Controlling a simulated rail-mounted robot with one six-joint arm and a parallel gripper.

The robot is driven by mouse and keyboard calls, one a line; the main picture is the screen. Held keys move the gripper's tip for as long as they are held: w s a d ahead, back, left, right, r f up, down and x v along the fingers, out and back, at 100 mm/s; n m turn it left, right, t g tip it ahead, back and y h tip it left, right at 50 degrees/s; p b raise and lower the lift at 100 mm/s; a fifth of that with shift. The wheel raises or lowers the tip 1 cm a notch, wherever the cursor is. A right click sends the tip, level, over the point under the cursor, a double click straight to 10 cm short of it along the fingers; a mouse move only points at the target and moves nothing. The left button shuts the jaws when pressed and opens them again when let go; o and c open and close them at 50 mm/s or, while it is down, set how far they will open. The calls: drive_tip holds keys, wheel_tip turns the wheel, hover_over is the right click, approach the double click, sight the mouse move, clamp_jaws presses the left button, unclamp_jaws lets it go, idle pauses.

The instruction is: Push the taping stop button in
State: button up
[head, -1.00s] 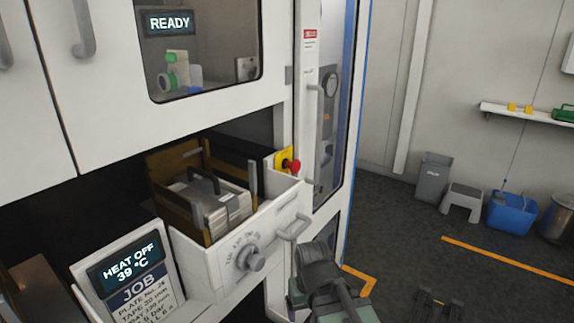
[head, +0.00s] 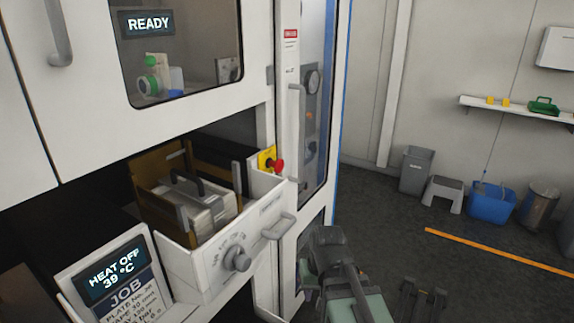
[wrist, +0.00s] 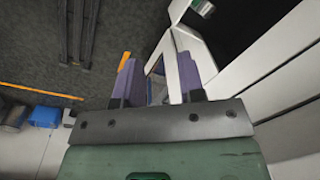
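A red mushroom button (head: 279,165) on a yellow plate (head: 265,158) stands at the back right corner of the pulled-out white drawer (head: 205,258) in the head view. It stands out from its plate; no label on it is readable. My gripper (wrist: 157,75) shows two purple fingers set apart in the wrist view, with nothing held between them. In the head view my arm is at the bottom centre, right of the drawer and lower than the button, well apart from it. The fingers cannot be made out there. The button is not recognisable in the wrist view.
The drawer has a grey handle (head: 279,227) and a dial (head: 237,259) on its front. A tilted job display (head: 117,275) stands at its left. A tall cabinet door with a handle (head: 297,130) rises behind the button.

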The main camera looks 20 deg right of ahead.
sight(282, 166)
drive_tip(key=w+d+r+m+t+y, duration=0.1)
drive_tip(key=w+d+r+t+y, duration=0.1)
drive_tip(key=w+r, duration=0.1)
drive_tip(key=w+d+r+m+t+y+p, duration=0.1)
drive_tip(key=w+d+r+y, duration=0.1)
drive_tip(key=w+r, duration=0.1)
drive_tip(key=w+d+r+m+t+y+p, duration=0.1)
drive_tip(key=w+d+r+m+t+y, duration=0.1)
drive_tip(key=w, duration=0.2)
drive_tip(key=shift+w+d+r+t+y, duration=0.25)
drive_tip(key=shift+w+r+t+y, duration=0.05)
drive_tip(key=shift+r, duration=0.1)
clamp_jaws()
drive_tip(key=w+d+r+m+t+y, duration=0.3)
drive_tip(key=w+r+t, duration=0.3)
drive_tip(key=r, duration=0.5)
drive_tip(key=shift+w+d+r+m+t+y, duration=0.45)
drive_tip(key=shift+t+y, duration=0.15)
drive_tip(key=shift+t, duration=0.3)
drive_tip(key=shift+a+p, duration=0.1)
drive_tip(key=shift+p, duration=0.2)
drive_tip(key=x, duration=1.4)
drive_tip(key=shift+s+f, duration=0.1)
